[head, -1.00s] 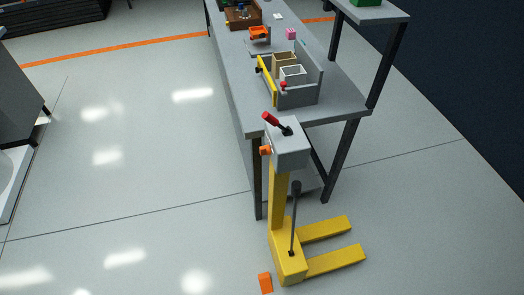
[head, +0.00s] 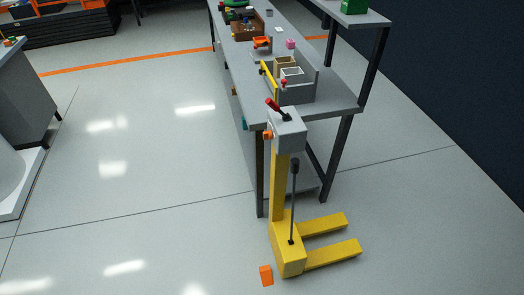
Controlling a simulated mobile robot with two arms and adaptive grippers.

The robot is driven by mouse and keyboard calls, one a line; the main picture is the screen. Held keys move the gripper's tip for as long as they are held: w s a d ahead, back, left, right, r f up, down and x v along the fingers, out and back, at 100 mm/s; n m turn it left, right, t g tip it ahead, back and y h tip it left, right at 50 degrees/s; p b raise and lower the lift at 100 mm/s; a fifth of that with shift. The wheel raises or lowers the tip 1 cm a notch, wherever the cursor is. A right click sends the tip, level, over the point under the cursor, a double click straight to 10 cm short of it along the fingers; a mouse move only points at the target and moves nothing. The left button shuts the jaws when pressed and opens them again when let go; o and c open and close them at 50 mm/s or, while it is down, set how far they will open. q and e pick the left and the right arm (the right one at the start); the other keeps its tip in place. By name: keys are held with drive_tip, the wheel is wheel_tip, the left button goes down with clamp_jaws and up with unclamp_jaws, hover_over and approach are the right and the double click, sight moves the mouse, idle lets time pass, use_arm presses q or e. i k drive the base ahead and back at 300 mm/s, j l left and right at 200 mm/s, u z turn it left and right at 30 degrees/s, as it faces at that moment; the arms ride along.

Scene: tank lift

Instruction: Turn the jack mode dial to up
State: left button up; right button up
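The jack (head: 278,190) stands upright on the floor at the near end of the long bench. It has a yellow mast and base, with two yellow forks (head: 330,255) pointing right. On top is a grey head box (head: 288,133) with a short red-handled lever (head: 272,104) leaning up to the left. A small orange part (head: 267,135) sits on the box's left side. A dark pump lever (head: 294,195) rises from the base. I cannot tell which part is the mode dial or its setting. Neither of my grippers is in view.
The grey bench (head: 240,75) carries a grey tray (head: 300,92) with small boxes and other parts. An orange block (head: 265,275) lies on the floor left of the jack base. A grey cabinet (head: 25,100) stands at the left. The floor between is clear.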

sight(267, 135)
drive_tip(key=k+z, duration=0.15)
drive_tip(key=z, duration=1.55)
drive_tip(key=j+z, duration=0.7)
drive_tip(key=k+j+z, duration=0.15)
drive_tip(key=j+z, duration=0.2)
drive_tip(key=j, duration=0.15)
drive_tip(key=k+j+z, duration=0.15)
drive_tip(key=j+z, duration=0.2)
